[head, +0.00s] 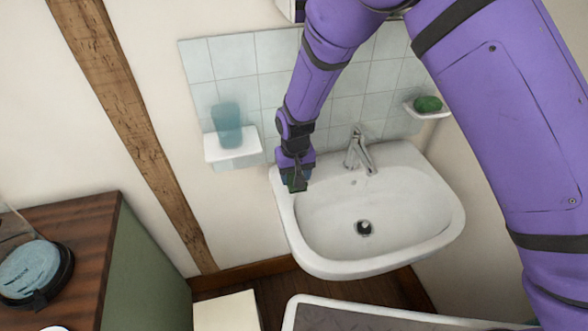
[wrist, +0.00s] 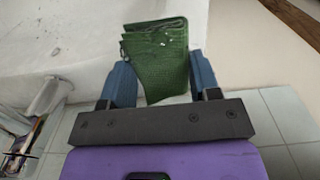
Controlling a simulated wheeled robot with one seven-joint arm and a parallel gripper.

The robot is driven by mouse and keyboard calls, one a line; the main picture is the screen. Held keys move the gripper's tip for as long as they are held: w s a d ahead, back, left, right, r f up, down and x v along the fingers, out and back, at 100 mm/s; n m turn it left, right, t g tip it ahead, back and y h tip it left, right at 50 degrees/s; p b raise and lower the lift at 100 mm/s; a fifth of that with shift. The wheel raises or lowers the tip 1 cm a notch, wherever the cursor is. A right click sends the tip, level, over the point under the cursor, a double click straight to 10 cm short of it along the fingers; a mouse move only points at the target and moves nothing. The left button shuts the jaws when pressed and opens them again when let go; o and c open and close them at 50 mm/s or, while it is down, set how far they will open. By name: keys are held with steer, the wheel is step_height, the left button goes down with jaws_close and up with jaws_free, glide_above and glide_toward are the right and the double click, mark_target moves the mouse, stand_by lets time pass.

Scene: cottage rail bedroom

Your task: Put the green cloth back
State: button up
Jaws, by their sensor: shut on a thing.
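The green cloth (wrist: 160,60) is folded in layers and sits between the two blue fingers of my gripper (wrist: 165,85) in the wrist view. My gripper is shut on it. In the head view my gripper (head: 294,184) is low over the left rim of the white sink (head: 440,210), near its back left corner. Only a small dark green bit of the cloth shows there, mostly hidden by the gripper. I cannot tell whether the cloth touches the rim.
A chrome tap (head: 359,150) stands at the sink's back. A blue cup (head: 227,125) stands on a white shelf (head: 232,154) at left. A green soap (head: 428,103) lies on a small dish (head: 427,114) at right. A wooden-topped cabinet (head: 88,222) is at far left.

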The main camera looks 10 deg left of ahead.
steer(key=w, duration=0.2)
steer(key=w+a, duration=0.1)
steer(key=w, duration=0.2)
steer(key=shift+w+a+f, duration=0.2)
steer(key=shift+w+f, duration=0.15)
steer(key=shift+f, duration=1.7)
steer(key=shift+f, duration=0.1)
steer(key=o, duration=0.8)
steer(key=shift+o, duration=0.2)
step_height(320, 180, up, 6)
steer(key=shift+r, duration=0.9)
